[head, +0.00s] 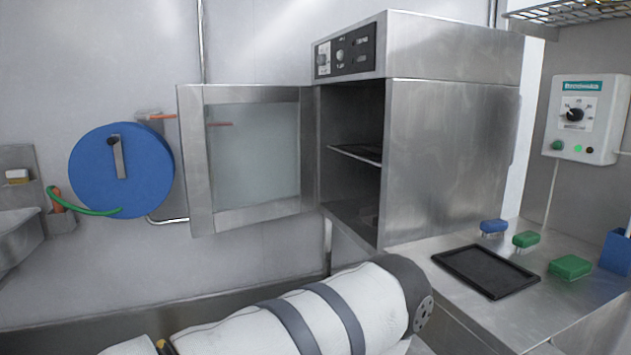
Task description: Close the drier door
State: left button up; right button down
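The drier (455,150) is a steel cabinet on the counter, with a dark control panel (345,52) at its top front. Its door (198,160), a steel frame around a frosted glass pane (252,155), stands wide open, swung out to the left. The dark inside shows a wire shelf (362,153). A white padded arm link of mine with grey bands crosses the lower middle, below the drier. Neither gripper is in view, so their states do not show.
A black tray (485,271), a green sponge (570,267), green and blue brushes (494,227) and a blue container (616,252) are on the counter at right. A blue hose reel (121,171) hangs left of the door. A control box (587,118) is on the right wall.

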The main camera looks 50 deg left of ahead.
aim_at(191, 99)
jog(key=k+j+u, duration=0.1)
jog(key=j+u, duration=0.2)
jog(key=u, duration=0.15)
jog(key=j+u, duration=0.45)
jog(key=k+l, duration=0.05)
jog(key=l, duration=0.05)
